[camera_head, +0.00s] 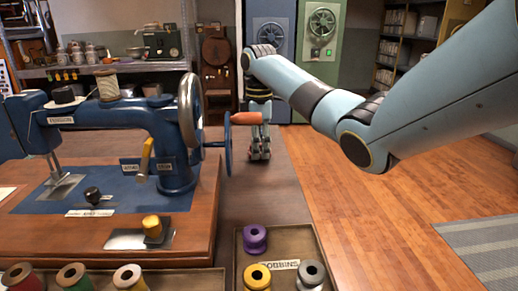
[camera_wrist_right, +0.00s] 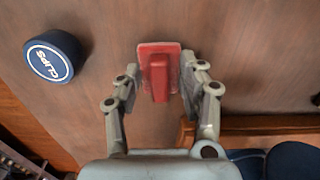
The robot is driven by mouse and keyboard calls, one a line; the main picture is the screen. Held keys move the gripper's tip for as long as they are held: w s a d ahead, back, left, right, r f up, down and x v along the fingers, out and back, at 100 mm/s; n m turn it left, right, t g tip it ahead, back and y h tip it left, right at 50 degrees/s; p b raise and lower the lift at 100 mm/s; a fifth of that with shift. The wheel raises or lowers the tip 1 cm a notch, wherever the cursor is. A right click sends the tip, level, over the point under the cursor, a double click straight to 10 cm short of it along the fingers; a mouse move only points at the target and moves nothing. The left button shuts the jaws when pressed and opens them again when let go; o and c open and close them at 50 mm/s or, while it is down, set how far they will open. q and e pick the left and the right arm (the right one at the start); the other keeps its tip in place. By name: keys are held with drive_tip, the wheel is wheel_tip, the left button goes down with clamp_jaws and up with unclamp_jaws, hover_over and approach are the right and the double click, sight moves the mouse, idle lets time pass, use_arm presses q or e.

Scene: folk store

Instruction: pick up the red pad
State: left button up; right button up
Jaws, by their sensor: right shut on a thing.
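The red pad (camera_wrist_right: 159,73) is a flat red plate with a raised red block on it. In the right wrist view it sits between the two fingers of my right gripper (camera_wrist_right: 161,66), which is shut on it. In the head view my right gripper (camera_head: 260,152) points down at the wooden table, just right of the sewing machine's wheel, with small bits of red at its fingertips. The pad is mostly hidden there. I cannot tell whether it still touches the table. My left gripper is not in view.
A dark round thing labelled CLIPS (camera_wrist_right: 52,58) is left of the pad. The blue sewing machine (camera_head: 120,125) with its orange-handled crank (camera_head: 246,118) stands close left of the gripper. A bobbins tray (camera_head: 297,236) is nearer. Floor lies right of the table.

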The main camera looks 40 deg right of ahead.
drive_tip(key=r+p, duration=0.1)
drive_tip(key=r, duration=0.1)
drive_tip(key=s+r, duration=0.1)
drive_tip(key=r, duration=0.1)
drive_tip(key=shift+r+p, duration=0.15)
drive_tip(key=shift+p, duration=0.25)
use_arm(q)
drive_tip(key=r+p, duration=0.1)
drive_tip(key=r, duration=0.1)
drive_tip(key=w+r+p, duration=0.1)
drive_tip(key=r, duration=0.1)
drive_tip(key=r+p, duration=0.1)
drive_tip(key=p, duration=0.1)
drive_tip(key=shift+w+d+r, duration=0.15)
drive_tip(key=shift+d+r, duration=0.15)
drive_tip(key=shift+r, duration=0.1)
use_arm(e)
drive_tip(key=s+a+r, duration=0.2)
drive_tip(key=s+r, duration=0.4)
drive_tip(key=s, duration=0.4)
drive_tip(key=shift+s, duration=0.25)
drive_tip(key=o, duration=0.3)
drive_tip(key=shift+d, duration=0.1)
drive_tip(key=shift+c, duration=1.4)
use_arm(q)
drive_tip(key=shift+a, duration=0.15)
use_arm(e)
drive_tip(key=shift+s, duration=0.1)
